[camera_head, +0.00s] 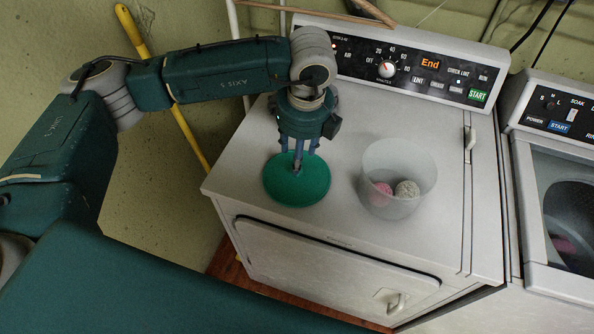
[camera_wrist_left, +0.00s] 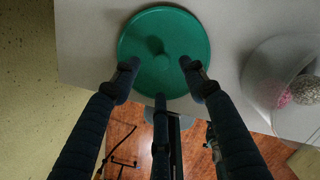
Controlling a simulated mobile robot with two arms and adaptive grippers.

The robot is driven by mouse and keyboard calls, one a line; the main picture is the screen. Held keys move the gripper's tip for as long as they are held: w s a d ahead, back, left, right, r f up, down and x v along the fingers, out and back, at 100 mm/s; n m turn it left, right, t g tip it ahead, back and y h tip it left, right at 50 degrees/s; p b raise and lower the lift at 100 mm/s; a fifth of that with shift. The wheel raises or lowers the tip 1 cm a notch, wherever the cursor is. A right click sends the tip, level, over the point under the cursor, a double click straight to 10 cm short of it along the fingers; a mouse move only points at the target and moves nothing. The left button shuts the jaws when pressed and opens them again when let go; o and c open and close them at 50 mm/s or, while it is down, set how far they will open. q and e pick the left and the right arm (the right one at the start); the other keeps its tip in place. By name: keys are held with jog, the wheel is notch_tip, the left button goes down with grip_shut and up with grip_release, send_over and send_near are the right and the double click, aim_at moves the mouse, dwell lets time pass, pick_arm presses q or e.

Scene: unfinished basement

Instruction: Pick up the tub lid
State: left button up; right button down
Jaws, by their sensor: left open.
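The tub lid (camera_head: 297,187) is a round green disc lying flat on top of the white dryer, left of the tub. The frosted tub (camera_head: 400,158) stands open to the right, holding a pink ball and a pale ball. My right gripper is not in view.
The dryer top (camera_head: 340,222) is clear in front of the lid and tub. Its control panel (camera_head: 400,62) rises behind. A washer (camera_head: 560,180) stands at the right. A yellow pole (camera_head: 190,138) leans by the wall at left.

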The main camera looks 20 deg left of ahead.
aim_at(306, 189)
pick_arm(q)
jog(key=shift+f, duration=0.4)
jog(key=f+p, duration=0.1)
jog(key=f, duration=0.1)
jog(key=f+p, duration=0.2)
jog(key=shift+w+a+f, duration=0.15)
jog(key=shift+a+f, duration=0.05)
jog(key=shift+f, duration=0.2)
jog(key=shift+w+f, duration=0.1)
jog(key=shift+f, duration=0.3)
grip_shut()
